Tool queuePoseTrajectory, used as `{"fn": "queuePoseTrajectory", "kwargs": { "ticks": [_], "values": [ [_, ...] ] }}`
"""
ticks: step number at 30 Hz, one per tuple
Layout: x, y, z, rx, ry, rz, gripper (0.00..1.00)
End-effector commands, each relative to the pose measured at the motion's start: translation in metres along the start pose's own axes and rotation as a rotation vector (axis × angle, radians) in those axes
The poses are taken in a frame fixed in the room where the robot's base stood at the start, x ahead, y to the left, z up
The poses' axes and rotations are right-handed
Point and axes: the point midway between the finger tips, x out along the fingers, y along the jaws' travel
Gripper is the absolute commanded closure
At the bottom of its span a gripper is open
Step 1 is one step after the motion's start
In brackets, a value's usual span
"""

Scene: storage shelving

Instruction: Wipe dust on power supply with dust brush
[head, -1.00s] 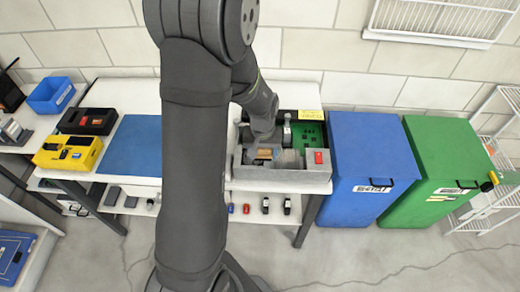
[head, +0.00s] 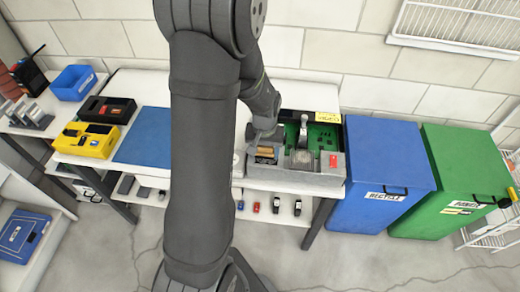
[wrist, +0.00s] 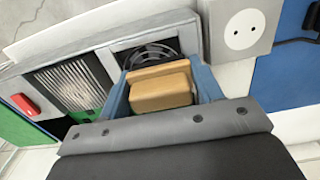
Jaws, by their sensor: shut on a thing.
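My gripper (wrist: 163,95) is shut on a dust brush (wrist: 160,90) with a tan wooden body, held between blue fingers. The brush also shows in the head view (head: 265,153), at the left part of the open grey case. The brush's bristles are hidden in the wrist view. The brush is over or right at a grey unit (wrist: 180,35) with a round black fan grille (wrist: 147,55), which looks like the power supply. The brush covers part of the grille. I cannot tell whether the bristles touch it, and no dust can be made out.
The case (head: 315,180) also holds a finned heat sink (wrist: 70,83), a red part (wrist: 25,104) and a green board (head: 325,138). A light socket plate (wrist: 240,30) is beside the fan. A blue mat (head: 142,136) is left of the case; blue (head: 385,190) and green bins (head: 465,190) stand right.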

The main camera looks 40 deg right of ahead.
Motion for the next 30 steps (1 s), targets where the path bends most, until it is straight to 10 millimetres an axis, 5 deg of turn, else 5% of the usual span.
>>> {"fn": "queuePoseTrajectory", "kwargs": {
  "ticks": [17, 19, 30],
  "values": [
    [-0.004, 0.046, 0.0, 0.0, 0.0, 0.0, 0.69],
    [-0.025, 0.046, -0.001, 0.0, 0.006, 0.002, 0.69],
    [-0.057, 0.045, 0.0, 0.0, 0.002, 0.001, 0.69]
  ]
}}
